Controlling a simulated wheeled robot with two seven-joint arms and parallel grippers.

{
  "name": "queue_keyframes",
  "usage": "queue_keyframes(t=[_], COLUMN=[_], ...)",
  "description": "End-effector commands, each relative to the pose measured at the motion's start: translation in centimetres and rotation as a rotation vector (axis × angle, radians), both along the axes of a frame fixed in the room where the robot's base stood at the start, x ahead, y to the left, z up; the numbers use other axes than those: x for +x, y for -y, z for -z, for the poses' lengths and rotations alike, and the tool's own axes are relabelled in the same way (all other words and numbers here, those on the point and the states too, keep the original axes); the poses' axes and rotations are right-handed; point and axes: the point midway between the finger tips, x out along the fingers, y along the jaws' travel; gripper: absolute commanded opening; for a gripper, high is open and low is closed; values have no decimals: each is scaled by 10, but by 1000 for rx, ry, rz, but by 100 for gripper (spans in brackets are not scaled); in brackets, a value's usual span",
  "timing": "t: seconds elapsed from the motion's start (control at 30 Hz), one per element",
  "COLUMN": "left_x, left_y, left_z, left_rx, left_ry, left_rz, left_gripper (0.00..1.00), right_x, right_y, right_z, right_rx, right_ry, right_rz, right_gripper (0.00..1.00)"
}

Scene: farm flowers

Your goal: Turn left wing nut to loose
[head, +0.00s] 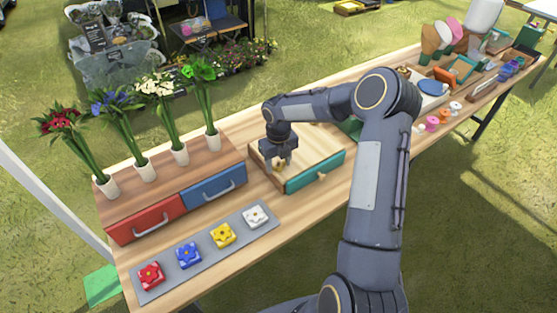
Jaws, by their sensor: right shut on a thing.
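My right gripper (280,167) points down over a light wooden box (316,150) with a teal front (315,171). It is shut on a small brass-coloured piece (279,164), which looks like the left wing nut, at the left part of the box top. The fingers cover most of this piece, so its turn angle cannot be told. My left gripper is not in view.
Left of the box stands a wooden unit with a red drawer (146,219) and a blue drawer (213,188), with several potted flowers on top. In front lies a grey strip (205,248) with flower blocks. My right forearm hides part of the table.

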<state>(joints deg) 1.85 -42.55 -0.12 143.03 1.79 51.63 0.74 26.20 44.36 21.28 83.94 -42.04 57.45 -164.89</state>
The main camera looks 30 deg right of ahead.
Motion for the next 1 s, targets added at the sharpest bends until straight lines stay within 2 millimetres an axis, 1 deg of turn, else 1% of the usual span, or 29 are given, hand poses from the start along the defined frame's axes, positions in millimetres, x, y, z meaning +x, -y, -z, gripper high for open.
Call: queue_keyframes(t=[0.3,0.8,0.83,1.0], left_x=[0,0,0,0], left_y=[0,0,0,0], left_z=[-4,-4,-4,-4], left_rx=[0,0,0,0], left_ry=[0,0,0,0], left_rz=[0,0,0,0], left_gripper=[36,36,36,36], right_x=[0,0,0,0], right_y=[0,0,0,0], right_z=[0,0,0,0], right_rx=[0,-1,-1,0], right_ry=[1,1,1,1], right_rz=[-107,-126,-126,-125], right_gripper=[26,26,50,71])
